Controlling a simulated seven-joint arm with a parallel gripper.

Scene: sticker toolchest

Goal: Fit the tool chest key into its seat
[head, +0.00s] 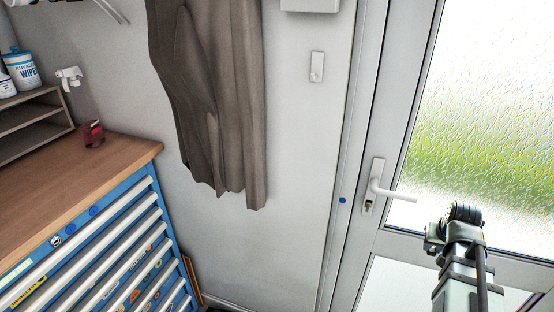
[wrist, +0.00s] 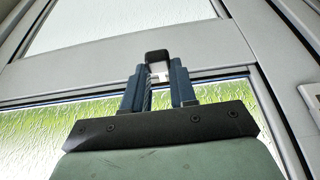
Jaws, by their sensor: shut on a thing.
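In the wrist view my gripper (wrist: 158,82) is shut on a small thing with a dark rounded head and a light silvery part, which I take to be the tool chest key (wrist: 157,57). Most of its lower part is hidden between the blue-grey fingers. In the head view my gripper (head: 455,222) is in front of the glazed door at the right, far from the chest; the key cannot be made out there. The blue tool chest (head: 158,190) with pale drawer handles stands at the lower left. Round marks (head: 56,242) sit on its upper front edge; I cannot tell which is the key's seat.
A brown garment (head: 215,100) hangs on the wall. A door handle (head: 385,190) juts out near my gripper.

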